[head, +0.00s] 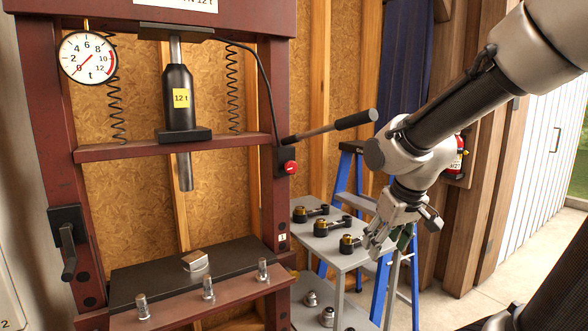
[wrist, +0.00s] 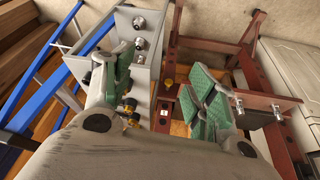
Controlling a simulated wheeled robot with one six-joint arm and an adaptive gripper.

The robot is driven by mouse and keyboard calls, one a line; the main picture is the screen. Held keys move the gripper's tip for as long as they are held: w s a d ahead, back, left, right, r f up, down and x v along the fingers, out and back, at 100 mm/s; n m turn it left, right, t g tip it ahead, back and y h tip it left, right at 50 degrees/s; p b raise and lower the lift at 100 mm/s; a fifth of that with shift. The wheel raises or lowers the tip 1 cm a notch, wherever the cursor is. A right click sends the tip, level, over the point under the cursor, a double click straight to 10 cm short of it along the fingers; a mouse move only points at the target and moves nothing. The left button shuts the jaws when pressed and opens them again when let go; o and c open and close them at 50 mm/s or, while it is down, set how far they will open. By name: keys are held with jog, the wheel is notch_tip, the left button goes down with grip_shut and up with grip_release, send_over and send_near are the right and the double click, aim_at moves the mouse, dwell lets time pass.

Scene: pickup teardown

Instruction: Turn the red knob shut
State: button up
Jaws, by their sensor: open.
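The red knob (head: 288,168) sits on a dark valve block on the right upright of the maroon press (head: 270,110), just below the pump lever (head: 335,127). A small white mark shows on its face. I cannot make the knob out in the wrist view. My gripper (head: 384,238) is to the right of the knob and lower in the head view, beside the grey cart, apart from the knob. In the wrist view its green-padded fingers (wrist: 165,88) are spread wide with nothing between them.
The grey cart (head: 345,262) holds several dark parts with brass ends. A blue stepladder (head: 343,180) stands behind it. The pump lever juts right above the knob. A pressure gauge (head: 88,58) hangs at the press's upper left. A small block (head: 196,260) lies on the press bed.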

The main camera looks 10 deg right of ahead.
jog(key=w+a+f+n+t, duration=0.1)
jog(key=w+a+f+t, duration=0.2)
jog(key=w, duration=0.8)
jog(key=n+t+y, duration=0.3)
jog(key=t+y, duration=0.3)
jog(key=t, duration=0.4)
send_near(292, 166)
jog(key=w, duration=0.2)
jog(key=x, duration=0.7)
jog(key=shift+w+a, duration=0.25)
jog(key=shift+a, duration=0.15)
jog(key=c, duration=1)
